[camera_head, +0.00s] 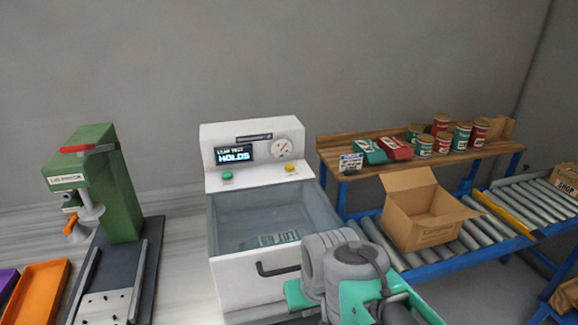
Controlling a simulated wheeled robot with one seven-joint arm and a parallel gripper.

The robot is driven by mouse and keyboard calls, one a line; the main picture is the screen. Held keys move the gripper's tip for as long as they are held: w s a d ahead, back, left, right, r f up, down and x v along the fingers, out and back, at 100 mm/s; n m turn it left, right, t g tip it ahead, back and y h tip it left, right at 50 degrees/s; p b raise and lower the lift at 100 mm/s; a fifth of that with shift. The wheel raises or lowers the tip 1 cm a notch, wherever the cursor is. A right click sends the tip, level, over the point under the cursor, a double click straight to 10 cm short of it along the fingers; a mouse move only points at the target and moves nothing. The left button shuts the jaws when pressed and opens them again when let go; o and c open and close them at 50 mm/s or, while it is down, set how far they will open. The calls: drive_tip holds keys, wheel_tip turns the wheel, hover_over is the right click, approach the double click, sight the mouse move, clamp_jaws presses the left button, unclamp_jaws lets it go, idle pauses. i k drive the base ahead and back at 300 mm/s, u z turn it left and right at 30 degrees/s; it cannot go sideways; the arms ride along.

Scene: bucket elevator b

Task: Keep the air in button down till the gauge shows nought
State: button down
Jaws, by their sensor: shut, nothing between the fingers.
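A white leak tester (251,133) stands in the middle. Its screen (234,152) reads LEAK TEST and HOLDS. A round white gauge (282,149) sits right of the screen; its reading is too small to tell. Below them are a green button (227,176) at left and a yellow button (290,168) at right. Their labels are too small to read, so I cannot tell which is air in. My grey and teal arm rises at the bottom, in front of the tester's right side. I cannot make out my gripper's fingers.
The tester's open tank (224,230) holds a pale flat item under a clear surface, with a dark handle (277,269) in front. A green press (110,185) stands left. An open carton (424,218) sits on rollers at right, below a wooden bench (345,152) with several tins.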

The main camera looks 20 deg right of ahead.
sight(290, 167)
drive_tip(key=k, duration=0.65)
drive_tip(key=u, duration=0.15)
drive_tip(key=i, duration=0.45)
drive_tip(key=u, duration=0.65)
drive_tip(key=i, duration=0.9)
drive_tip(key=u, duration=0.2)
